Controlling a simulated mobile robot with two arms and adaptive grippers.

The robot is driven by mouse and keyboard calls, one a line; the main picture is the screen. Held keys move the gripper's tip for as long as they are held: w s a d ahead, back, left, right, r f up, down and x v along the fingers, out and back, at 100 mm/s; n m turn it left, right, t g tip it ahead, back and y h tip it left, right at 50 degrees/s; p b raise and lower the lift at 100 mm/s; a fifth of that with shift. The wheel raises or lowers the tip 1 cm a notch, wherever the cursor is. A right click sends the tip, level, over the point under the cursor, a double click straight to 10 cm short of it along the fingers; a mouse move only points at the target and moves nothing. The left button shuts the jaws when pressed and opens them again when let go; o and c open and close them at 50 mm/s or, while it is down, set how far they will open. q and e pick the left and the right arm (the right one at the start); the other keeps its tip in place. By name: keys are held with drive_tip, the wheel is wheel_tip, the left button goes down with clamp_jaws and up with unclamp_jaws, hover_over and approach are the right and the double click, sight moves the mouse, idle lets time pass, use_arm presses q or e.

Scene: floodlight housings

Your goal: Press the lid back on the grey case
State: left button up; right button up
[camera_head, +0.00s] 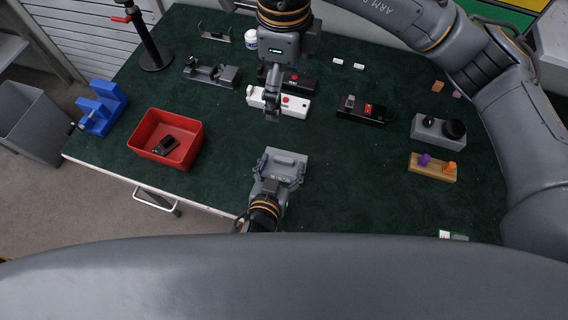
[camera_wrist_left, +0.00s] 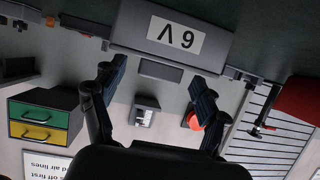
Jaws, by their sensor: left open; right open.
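The grey case (camera_head: 287,157) lies on the green table top near the front edge. In the left wrist view a grey box face (camera_wrist_left: 222,45) with a white label, seen upside down, is ahead of the fingers; it appears to be the case. I cannot tell the lid apart from the case body. My left gripper (camera_head: 281,177) is open at the case's near side, and its two fingers (camera_wrist_left: 158,82) stand apart with nothing between them. Whether they touch the case is unclear. My right gripper (camera_head: 272,113) is open above the white unit (camera_head: 296,107) with a red button.
A red bin (camera_head: 198,137) with a black item (camera_head: 165,146) stands left of the case. A wooden block (camera_head: 433,174) with purple and orange pegs and a grey box (camera_head: 438,138) with a black knob are to the right. Table around the case is mostly clear.

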use_arm(q)
drive_tip(key=v, duration=1.2)
drive_tip(key=shift+f, duration=0.1)
idle(0.4)
